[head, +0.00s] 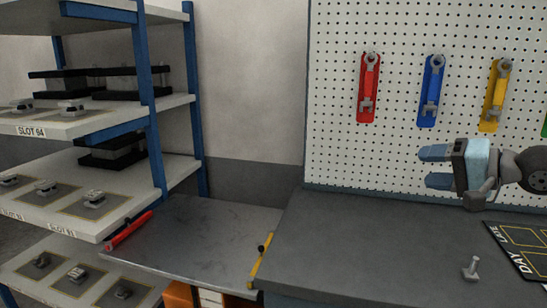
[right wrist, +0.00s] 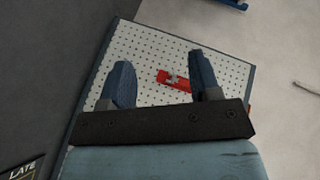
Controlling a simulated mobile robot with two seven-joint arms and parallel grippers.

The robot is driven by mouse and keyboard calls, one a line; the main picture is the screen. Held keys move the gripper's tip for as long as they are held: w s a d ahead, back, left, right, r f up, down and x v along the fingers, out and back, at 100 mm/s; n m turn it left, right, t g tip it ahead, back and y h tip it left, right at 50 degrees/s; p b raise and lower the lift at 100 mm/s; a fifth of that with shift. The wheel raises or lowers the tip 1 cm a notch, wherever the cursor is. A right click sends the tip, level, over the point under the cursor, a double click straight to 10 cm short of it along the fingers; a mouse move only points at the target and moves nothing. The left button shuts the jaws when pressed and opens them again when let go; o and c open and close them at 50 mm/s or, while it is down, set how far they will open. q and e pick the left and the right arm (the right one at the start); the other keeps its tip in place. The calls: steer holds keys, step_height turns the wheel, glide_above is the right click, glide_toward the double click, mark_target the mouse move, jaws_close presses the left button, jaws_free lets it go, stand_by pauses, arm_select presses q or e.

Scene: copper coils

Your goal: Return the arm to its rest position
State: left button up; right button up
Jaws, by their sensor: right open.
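My right gripper (head: 437,167) is in the head view at the right, above the dark workbench and in front of the pegboard. Its fingers point left and stand apart, with nothing between them. In the right wrist view its two blue fingers (right wrist: 160,85) are also spread and empty, with the pegboard (right wrist: 147,58) behind them. My left gripper is in neither view.
A dark workbench (head: 360,245) carries a small metal part (head: 471,268) and a dark mat (head: 520,250) at right. Wrenches on red (head: 368,90), blue (head: 431,92) and yellow (head: 495,97) holders hang on the pegboard. A shelf rack (head: 143,75) with several parts stands left.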

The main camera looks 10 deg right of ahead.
steer(key=s+a+f+m+t+y, duration=0.1)
steer(key=a+f+m+t, duration=0.1)
steer(key=a+f+m, duration=0.8)
steer(key=s+a+f+m+t+y, duration=0.15)
steer(key=a+f+m, duration=0.35)
steer(key=f+m, duration=1.15)
steer(key=s+a+f+m+g+h, duration=0.25)
steer(key=s+f+m, duration=0.3)
steer(key=m, duration=0.65)
steer(key=s+a+f+m+g+h, duration=0.1)
steer(key=s+a+f+m, duration=0.4)
steer(key=m, duration=0.7)
steer(key=s+a+f+m+g+h, duration=0.15)
steer(key=s+f+m, duration=0.4)
steer(key=m, duration=0.55)
arm_select(q)
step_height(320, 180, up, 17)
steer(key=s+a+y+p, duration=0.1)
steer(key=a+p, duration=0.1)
steer(key=p, duration=2.7)
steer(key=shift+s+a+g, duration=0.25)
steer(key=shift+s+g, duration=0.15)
arm_select(e)
step_height(320, 180, up, 16)
steer(key=s+d+h, duration=0.1)
steer(key=h, duration=0.1)
steer(key=shift+d+r, duration=0.2)
steer(key=shift+d, duration=0.15)
